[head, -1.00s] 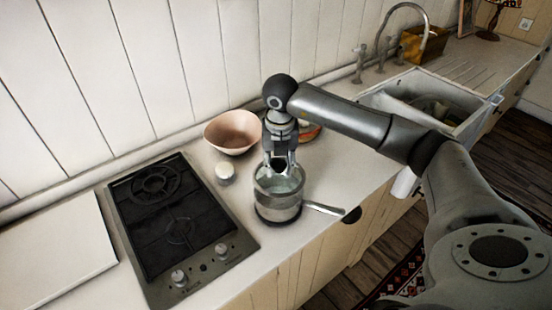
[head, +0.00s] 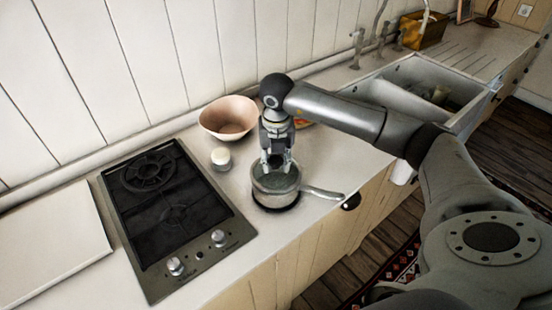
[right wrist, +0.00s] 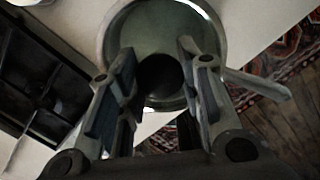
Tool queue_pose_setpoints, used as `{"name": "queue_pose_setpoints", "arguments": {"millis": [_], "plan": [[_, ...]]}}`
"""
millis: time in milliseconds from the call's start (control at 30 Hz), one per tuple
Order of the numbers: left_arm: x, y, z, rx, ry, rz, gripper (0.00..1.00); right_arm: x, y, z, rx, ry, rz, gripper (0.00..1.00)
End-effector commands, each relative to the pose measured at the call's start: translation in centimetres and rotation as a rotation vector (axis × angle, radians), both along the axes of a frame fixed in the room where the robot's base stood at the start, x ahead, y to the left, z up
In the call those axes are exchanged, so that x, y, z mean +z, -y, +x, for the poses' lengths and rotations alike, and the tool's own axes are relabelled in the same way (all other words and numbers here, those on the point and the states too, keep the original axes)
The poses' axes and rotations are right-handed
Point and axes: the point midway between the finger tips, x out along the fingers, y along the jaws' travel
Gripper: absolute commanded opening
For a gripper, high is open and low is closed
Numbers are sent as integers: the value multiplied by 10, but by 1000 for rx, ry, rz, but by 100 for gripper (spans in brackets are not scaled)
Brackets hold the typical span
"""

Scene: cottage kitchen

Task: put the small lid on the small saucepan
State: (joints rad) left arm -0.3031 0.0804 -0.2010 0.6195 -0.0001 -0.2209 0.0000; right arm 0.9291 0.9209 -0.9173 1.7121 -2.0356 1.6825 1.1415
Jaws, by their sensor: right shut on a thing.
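The small saucepan (head: 276,199) is a metal pan on the counter right of the hob, its handle pointing right. The small lid (head: 273,182) is greenish glass with a dark round knob; it lies level at the pan's mouth. My right gripper (head: 276,167) is above the pan, shut on the lid's knob. In the right wrist view the lid (right wrist: 150,28) looks roughly centred within the pan, and the knob is between the fingers (right wrist: 156,72). I cannot tell whether the lid's edge rests fully on the rim. My left gripper is out of view.
A gas hob (head: 175,215) is to the left of the pan. A small white-topped jar (head: 221,158) and a pinkish bowl (head: 229,118) stand behind it. A sink (head: 425,90) is at the right. The counter's front edge is close to the pan.

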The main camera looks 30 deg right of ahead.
Motion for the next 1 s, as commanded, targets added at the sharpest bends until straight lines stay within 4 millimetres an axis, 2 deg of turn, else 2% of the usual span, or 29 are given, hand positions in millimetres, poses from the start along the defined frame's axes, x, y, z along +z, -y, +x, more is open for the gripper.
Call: {"name": "queue_pose_setpoints", "arguments": {"millis": [1000], "plan": [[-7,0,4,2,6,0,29,0,0,1,0,1,0,5]]}}
